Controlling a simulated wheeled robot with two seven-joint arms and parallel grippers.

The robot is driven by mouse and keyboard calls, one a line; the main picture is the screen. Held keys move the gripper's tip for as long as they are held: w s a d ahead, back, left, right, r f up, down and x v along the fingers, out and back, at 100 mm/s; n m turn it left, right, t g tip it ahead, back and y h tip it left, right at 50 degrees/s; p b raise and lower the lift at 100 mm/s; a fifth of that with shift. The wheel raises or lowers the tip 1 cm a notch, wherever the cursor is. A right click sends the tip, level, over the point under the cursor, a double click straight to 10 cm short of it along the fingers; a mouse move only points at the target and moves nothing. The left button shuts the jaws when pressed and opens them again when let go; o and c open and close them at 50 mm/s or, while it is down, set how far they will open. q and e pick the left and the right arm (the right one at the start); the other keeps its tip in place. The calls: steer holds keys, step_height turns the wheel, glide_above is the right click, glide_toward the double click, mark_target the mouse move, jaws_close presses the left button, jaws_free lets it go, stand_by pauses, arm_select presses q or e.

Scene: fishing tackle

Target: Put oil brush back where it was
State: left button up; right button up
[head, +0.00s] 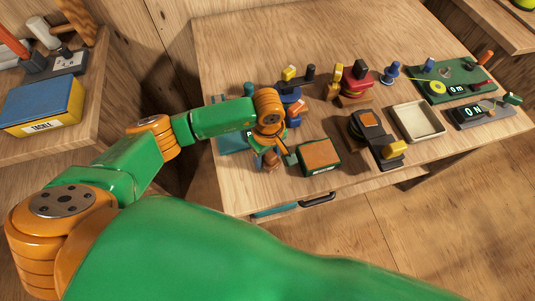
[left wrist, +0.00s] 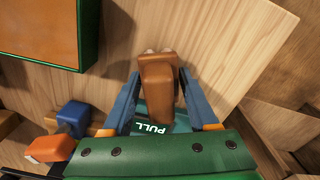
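My left gripper (head: 271,158) is over the front left of the table. In the left wrist view its two blue fingers (left wrist: 158,78) sit at both sides of a brown block-shaped piece (left wrist: 158,90), which I take for the oil brush. The fingertips appear to touch its wider far end. Two small pale tips show beyond that end; its bristles cannot be made out. A teal plate marked PULL (left wrist: 155,128) lies beneath it. In the head view the brown piece (head: 271,163) is small and partly hidden by the gripper. My right gripper is not in view.
A green box with a brown top (head: 319,156) stands just right of the gripper. Further right are a black stand (head: 378,141), an empty beige tray (head: 420,122) and an ON panel (head: 475,113). Reels crowd behind. The table's back left is clear. A TACKLE box (head: 40,108) sits on the left shelf.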

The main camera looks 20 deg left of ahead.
arm_select(q)
steer(key=shift+o, duration=1.1)
steer(key=shift+r+p, duration=0.4)
step_height(320, 180, up, 12)
steer(key=b, duration=0.2)
steer(key=shift+f+b, duration=0.2)
steer(key=shift+b, duration=0.15)
